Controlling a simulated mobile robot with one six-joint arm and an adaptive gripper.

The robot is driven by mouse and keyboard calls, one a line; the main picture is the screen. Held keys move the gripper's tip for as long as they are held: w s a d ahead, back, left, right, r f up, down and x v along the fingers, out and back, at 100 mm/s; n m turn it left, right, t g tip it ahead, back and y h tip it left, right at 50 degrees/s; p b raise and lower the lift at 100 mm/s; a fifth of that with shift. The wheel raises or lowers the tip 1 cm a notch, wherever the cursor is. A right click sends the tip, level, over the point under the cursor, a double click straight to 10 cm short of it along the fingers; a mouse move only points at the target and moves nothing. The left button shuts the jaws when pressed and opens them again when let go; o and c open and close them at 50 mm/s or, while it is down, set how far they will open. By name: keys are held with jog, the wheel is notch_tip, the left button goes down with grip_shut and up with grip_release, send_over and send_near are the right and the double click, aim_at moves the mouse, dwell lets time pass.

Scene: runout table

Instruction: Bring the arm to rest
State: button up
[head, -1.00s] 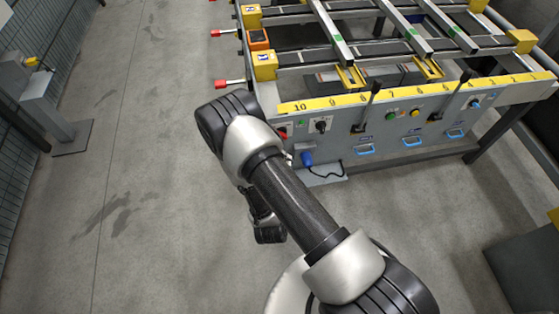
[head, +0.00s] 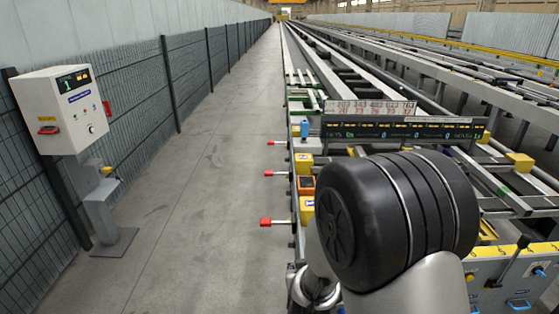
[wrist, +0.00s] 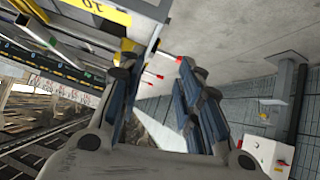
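My arm rises at the lower right of the head view, with its large black joint cap close to the camera and in front of part of the runout table (head: 522,270). My gripper shows in the wrist view (wrist: 157,70). Its two dark fingers with blue-grey pads stand apart, with nothing between them. The gripper cannot be made out in the head view. In the wrist view, the table's yellow numbered edge (wrist: 107,12) shows beyond the left finger, and floor shows between the fingers.
Red-tipped levers (head: 266,222) stick out from the table's left side into the aisle. A grey control box (head: 67,108) stands on a post at the left by the mesh fence (head: 146,105). A display board (head: 402,128) stands over the table. The aisle floor (head: 215,170) is clear.

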jog(key=s+r+g+y, duration=0.1)
jog(key=s+r, duration=0.2)
jog(key=r, duration=0.2)
jog(key=s+r+y, duration=0.1)
jog(key=s+r, duration=0.2)
jog(key=r, duration=0.2)
jog(key=s+d+r+g, duration=0.2)
jog(key=s+d+r, duration=0.2)
jog(key=s, duration=0.8)
jog(key=s+d+r+m+g+h, duration=0.1)
jog(key=s+r, duration=0.4)
jog(key=s, duration=0.7)
jog(key=d+g, duration=0.1)
jog(key=d, duration=0.1)
jog(key=shift+d+r+m, duration=0.2)
jog(key=shift+d+m, duration=0.1)
jog(key=shift+d, duration=0.05)
